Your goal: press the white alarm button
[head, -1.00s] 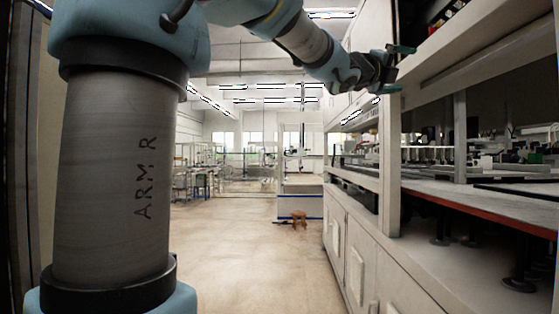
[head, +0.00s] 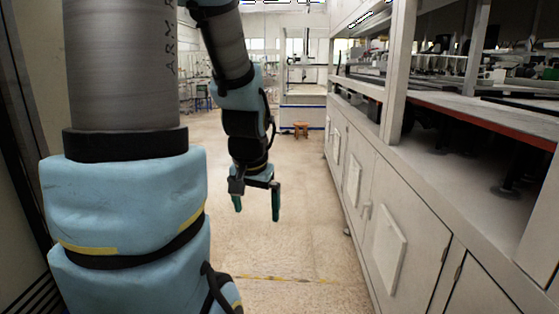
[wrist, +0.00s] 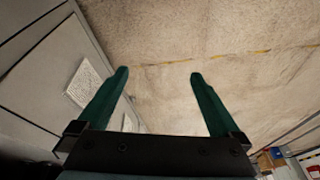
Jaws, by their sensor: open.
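My gripper (head: 257,212) hangs in the middle of the head view with its two green fingers pointing down, over the aisle floor. The fingers stand apart with nothing between them, and it is open. In the wrist view my gripper (wrist: 160,78) shows the same spread fingers with bare floor beyond them. I cannot make out a white alarm button in either view.
A white cabinet row (head: 345,215) with raised light panels (head: 389,245) runs along the right. Above it is a bench (head: 455,112) with equipment. The speckled floor (head: 300,240) is clear. A small orange-brown stool (head: 301,129) stands farther back.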

